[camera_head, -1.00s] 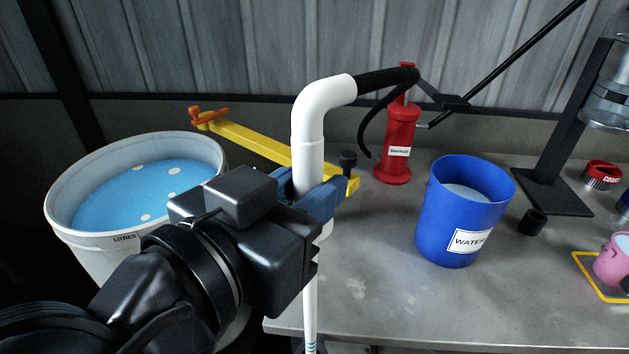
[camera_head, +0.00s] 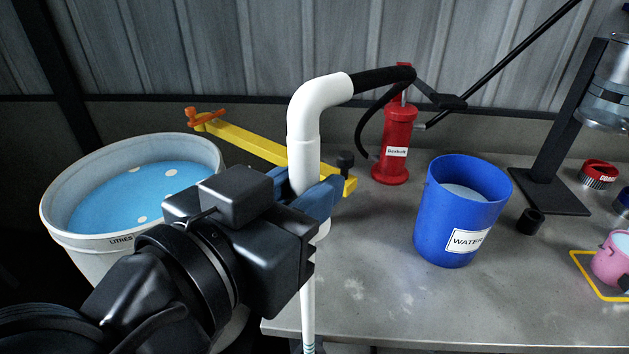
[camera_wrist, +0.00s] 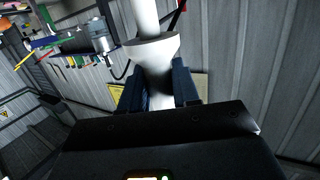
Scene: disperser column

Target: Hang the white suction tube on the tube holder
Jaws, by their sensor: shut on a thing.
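The white suction tube (camera_head: 304,150) stands upright in the head view, bends at the top and joins a black hose to the right. My gripper (camera_head: 312,196) has blue fingers shut on the tube below its bend. Its thin lower end runs down past the table's front edge. The wrist view shows the tube (camera_wrist: 152,50) between the fingers (camera_wrist: 158,90). The yellow tube holder (camera_head: 252,146) is a bar with an orange end piece (camera_head: 205,115) and a black knob (camera_head: 345,162). The tube and gripper hide part of the bar; I cannot tell whether they touch it.
A white bucket (camera_head: 85,250) of blue liquid stands left, below the bar's orange end. On the grey table (camera_head: 370,290) are a red pump (camera_head: 396,130), a blue water bucket (camera_head: 432,215) and a black stand (camera_head: 550,190). The table's front middle is clear.

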